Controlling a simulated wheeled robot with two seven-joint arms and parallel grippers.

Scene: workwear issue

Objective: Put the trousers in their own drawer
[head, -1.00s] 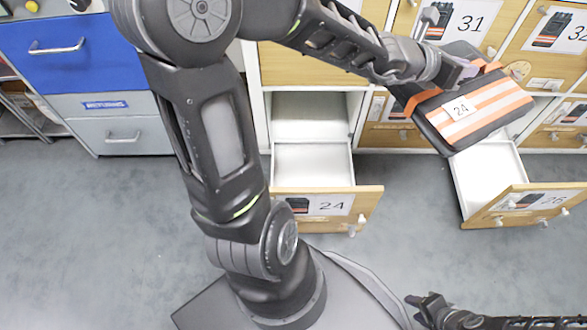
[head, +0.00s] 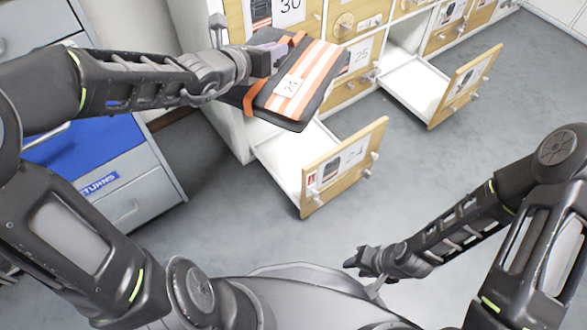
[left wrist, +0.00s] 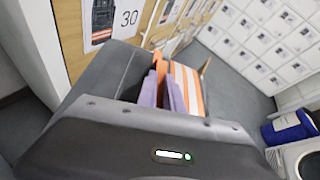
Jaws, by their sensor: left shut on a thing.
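The trousers (head: 300,82) are a folded dark bundle with orange and white stripes and a tag that reads 24. My left gripper (head: 272,60) is shut on their left edge and holds them in the air. In the left wrist view the purple fingers (left wrist: 168,92) pinch the trousers (left wrist: 187,88), partly hidden behind the gripper. The drawer marked 24 (head: 345,165) is pulled out, its white inside in view and seemingly empty. The trousers hang above its rear part and hide some of it. My right gripper (head: 362,262) is low in front, away from the drawers; its finger gap is unclear.
A second drawer (head: 466,85), marked 26 earlier, stands open to the right. Closed drawers marked 25 (head: 350,78) and 30 (head: 290,12) are in the cabinet. A grey and blue returns unit (head: 100,183) stands left. The floor (head: 440,150) between the open drawers is clear.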

